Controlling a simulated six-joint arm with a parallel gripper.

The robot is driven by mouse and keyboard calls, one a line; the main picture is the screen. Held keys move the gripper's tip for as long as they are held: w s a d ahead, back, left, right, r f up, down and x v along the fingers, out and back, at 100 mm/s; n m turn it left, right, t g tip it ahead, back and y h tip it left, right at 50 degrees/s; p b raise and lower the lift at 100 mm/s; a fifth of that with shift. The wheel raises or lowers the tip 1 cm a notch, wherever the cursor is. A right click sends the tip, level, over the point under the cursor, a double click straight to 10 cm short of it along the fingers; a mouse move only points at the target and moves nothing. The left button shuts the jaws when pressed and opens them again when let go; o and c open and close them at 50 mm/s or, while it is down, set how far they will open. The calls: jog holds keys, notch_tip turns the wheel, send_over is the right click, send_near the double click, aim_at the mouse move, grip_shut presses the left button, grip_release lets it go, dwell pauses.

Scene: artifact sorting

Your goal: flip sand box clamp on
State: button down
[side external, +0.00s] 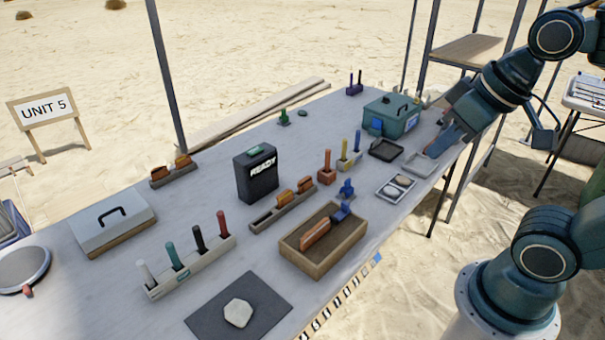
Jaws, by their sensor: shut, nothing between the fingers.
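A wooden box (346,258), open at the top, stands near the front edge of the table; its floor is brown, possibly sand. An orange-brown piece (315,234) leans inside it. A blue clamp-like part (341,213) sits at the box's back right, with a second blue piece (347,188) just behind it. Whether the clamp is on or off is too small to tell. My gripper (438,150) is shut and empty, low over the table's right end, well to the right of the wooden box. It partly covers a grey tray.
A green case (396,122) with a blue latch, a black tray (386,150) and a grey tray (425,167) lie near my gripper.

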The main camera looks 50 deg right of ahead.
jog(key=w+d+f+m+g+y, duration=0.1)
jog(key=w+d+f+m+g, duration=0.1)
jog(key=w+d+m, duration=0.45)
jog(key=w+d+f+m+g+y, duration=0.1)
jog(key=w+f+m+g, duration=0.15)
jog(key=w, duration=0.65)
jog(key=w+d+f+m+y, duration=0.1)
jog(key=w+d+f+m, duration=0.2)
jog(key=d+f, duration=0.3)
jog(key=w+d+f+m+y, duration=0.1)
jog(key=w+d+f+m, duration=0.2)
jog(key=f, duration=0.7)
jog(key=d+m+g, duration=0.1)
jog(key=d+m, duration=0.1)
jog(key=d, duration=0.1)
jog(key=shift+w+d+f, duration=0.2)
jog(key=shift+d, duration=0.15)
jog(key=shift+f, duration=0.1)
